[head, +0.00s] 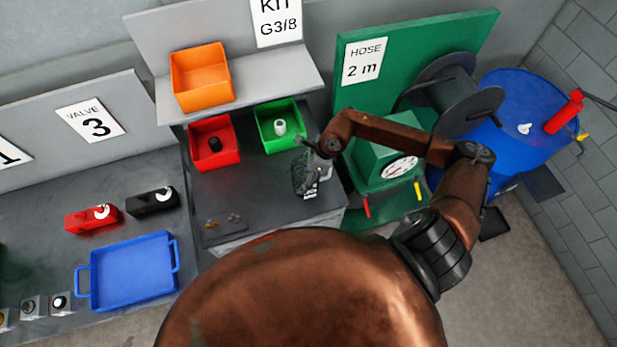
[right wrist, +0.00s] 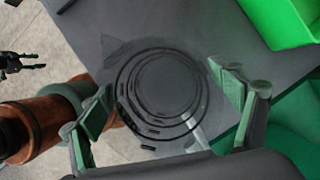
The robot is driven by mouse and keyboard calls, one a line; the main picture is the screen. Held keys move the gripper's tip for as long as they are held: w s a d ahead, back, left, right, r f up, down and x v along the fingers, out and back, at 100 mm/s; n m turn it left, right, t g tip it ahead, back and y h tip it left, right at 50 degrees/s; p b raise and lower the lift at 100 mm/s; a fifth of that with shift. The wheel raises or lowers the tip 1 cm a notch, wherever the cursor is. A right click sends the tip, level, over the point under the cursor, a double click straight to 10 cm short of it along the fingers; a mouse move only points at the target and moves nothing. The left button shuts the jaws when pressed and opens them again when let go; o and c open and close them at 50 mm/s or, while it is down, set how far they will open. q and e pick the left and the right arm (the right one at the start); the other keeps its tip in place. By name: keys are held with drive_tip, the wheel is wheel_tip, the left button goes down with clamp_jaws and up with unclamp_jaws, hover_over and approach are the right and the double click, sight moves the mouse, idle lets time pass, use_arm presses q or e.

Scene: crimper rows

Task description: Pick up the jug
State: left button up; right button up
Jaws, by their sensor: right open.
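The jug (head: 301,186) looks clear, with dark graduation marks, and stands upright on the dark grey bench, below the green bin. In the right wrist view the jug (right wrist: 160,88) is seen from above as nested rings, with a pointed spout at upper left. My right gripper (head: 312,160) is over the jug and hides part of it. In the right wrist view my right gripper (right wrist: 165,105) is open, its pads apart on either side of the jug's outline. Whether they touch it cannot be told. My left gripper (right wrist: 24,64) seems to show small at the left edge, away from the jug.
A green bin (head: 293,139) and a red bin (head: 230,156) stand behind the jug, each holding a small part. Small metal parts (head: 234,217) lie left of it. A green gauge unit (head: 365,165) stands close on the right. A blue tray (head: 132,271) lies at left.

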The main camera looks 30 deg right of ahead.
drive_tip(key=c, duration=1.3)
drive_tip(key=shift+r, duration=0.1)
drive_tip(key=shift+s+d+r+b, duration=0.5)
drive_tip(key=shift+s+d+r, duration=0.4)
drive_tip(key=shift+s+r, duration=1.25)
drive_tip(key=shift+s+d+r+b, duration=0.5)
drive_tip(key=shift+s+d+r, duration=0.45)
drive_tip(key=shift+s+r, duration=1.2)
drive_tip(key=shift+s+d+r+b, duration=0.5)
drive_tip(key=shift+s+d+r, duration=0.4)
drive_tip(key=shift+s+r, duration=1.25)
